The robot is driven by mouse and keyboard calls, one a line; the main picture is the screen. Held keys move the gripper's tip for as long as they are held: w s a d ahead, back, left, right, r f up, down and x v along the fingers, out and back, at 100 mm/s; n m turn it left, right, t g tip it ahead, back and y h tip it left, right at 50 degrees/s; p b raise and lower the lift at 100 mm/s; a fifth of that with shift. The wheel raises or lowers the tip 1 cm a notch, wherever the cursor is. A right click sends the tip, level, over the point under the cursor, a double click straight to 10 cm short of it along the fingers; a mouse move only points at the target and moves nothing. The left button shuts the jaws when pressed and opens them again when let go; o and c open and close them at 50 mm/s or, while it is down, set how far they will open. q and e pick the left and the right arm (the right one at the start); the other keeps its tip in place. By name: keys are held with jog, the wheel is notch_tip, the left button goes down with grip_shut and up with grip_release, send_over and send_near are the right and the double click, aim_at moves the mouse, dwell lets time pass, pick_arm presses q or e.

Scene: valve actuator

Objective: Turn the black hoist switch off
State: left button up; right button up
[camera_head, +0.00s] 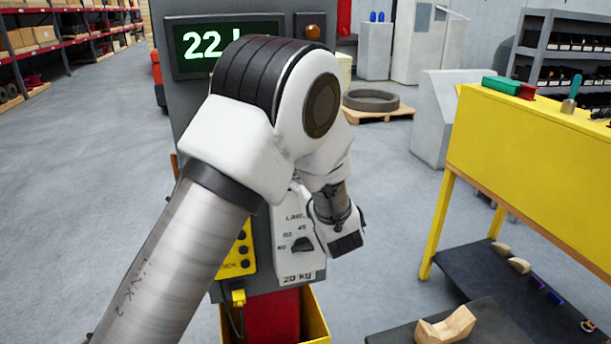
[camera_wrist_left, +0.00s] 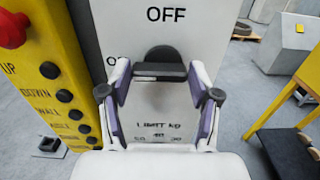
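The black hoist switch (camera_wrist_left: 160,62) is on a white panel (camera_wrist_left: 200,35) in the left wrist view. Its dark bar lies across, level in that picture. The word OFF is printed above it, and a partly hidden label starting with O is to its left. My left gripper (camera_wrist_left: 160,78) is open, with one finger on each side of the switch; I cannot tell whether they touch it. In the head view, my left gripper (camera_head: 338,226) is in front of the panel, and my arm hides the switch. My right gripper is in neither view.
A yellow button box (camera_wrist_left: 55,75) with a red knob (camera_wrist_left: 12,28) stands left of the panel. A black limit dial (camera_head: 302,244) is on the panel's lower part. A display (camera_head: 200,44) is above. A yellow workbench (camera_head: 530,140) stands right, with open floor between.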

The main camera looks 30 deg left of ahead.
pick_arm(q)
jog(key=shift+f, duration=0.1)
jog(key=shift+f+m, duration=0.1)
jog(key=shift+m, duration=0.2)
jog(key=shift+w+d+m+p, duration=0.1)
jog(key=shift+w+m, duration=0.05)
jog(key=shift+m, duration=2.6)
jog(key=shift+w+d+m+p, duration=0.1)
jog(key=shift+m+p, duration=0.05)
jog(key=shift+m, duration=2.65)
jog(key=shift+w+d+m+p, duration=0.1)
jog(key=shift+w+m, duration=0.05)
jog(key=shift+m, duration=2.6)
